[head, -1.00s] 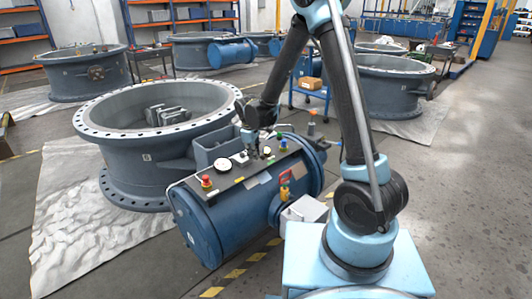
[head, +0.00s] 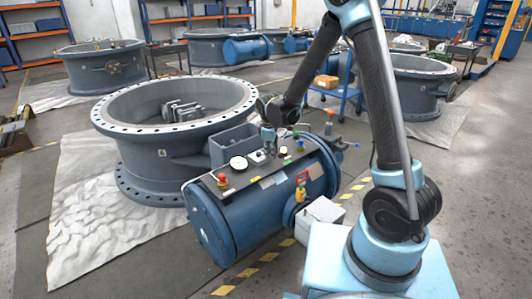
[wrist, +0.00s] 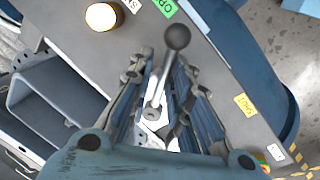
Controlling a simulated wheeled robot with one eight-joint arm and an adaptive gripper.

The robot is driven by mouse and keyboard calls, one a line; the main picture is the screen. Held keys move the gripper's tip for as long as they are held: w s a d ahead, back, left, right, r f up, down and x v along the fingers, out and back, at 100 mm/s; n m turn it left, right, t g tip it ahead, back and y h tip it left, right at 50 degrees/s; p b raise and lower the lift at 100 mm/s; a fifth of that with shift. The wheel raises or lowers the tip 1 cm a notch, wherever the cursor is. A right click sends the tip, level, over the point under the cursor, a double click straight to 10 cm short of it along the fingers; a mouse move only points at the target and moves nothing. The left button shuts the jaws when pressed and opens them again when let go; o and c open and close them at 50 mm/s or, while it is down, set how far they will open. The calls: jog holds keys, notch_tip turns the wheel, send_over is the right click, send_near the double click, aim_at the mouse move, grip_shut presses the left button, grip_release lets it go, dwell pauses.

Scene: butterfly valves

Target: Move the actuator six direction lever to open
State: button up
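The lever, a metal rod with a dark ball knob (wrist: 177,37), stands on the grey panel of the blue actuator (head: 215,228). In the wrist view, a green label (wrist: 166,7), partly cut off and seeming to read OPEN, lies beyond the knob. A yellow SHUT label (wrist: 243,105) lies to the right. My gripper (wrist: 165,72) is over the panel with its fingers spread on both sides of the lever's rod; I see no clear grip. In the head view my gripper (head: 268,143) is above the panel's middle, and the lever is too small to make out.
A red-handled fitting (head: 301,187) is on the actuator's near side. A large grey valve ring (head: 160,162) stands behind left.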

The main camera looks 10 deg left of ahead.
jog(key=shift+o, duration=0.3)
jog(key=shift+s+r, duration=0.1)
notch_tip(320, 180, up, 12)
jog(key=s, duration=0.2)
jog(key=shift+f, duration=0.25)
jog(key=shift+d, duration=0.1)
dwell(0.4)
jog(key=s+d+r+m, duration=0.2)
jog(key=d+m, duration=0.1)
jog(key=d, duration=0.6)
jog(key=s+d+r+m, duration=0.2)
jog(key=d+r, duration=0.1)
jog(key=d, duration=0.5)
jog(key=s+d+r+m, duration=0.2)
jog(key=d+m, duration=0.1)
jog(key=d, duration=0.6)
jog(key=s+d+f+m, duration=0.3)
jog(key=s+d+m, duration=0.1)
jog(key=s+d, duration=0.3)
jog(key=s+d+f+m, duration=0.3)
jog(key=s+d+m, duration=0.2)
jog(key=s+d, duration=0.3)
jog(key=s, duration=0.3)
jog(key=shift+f, duration=0.2)
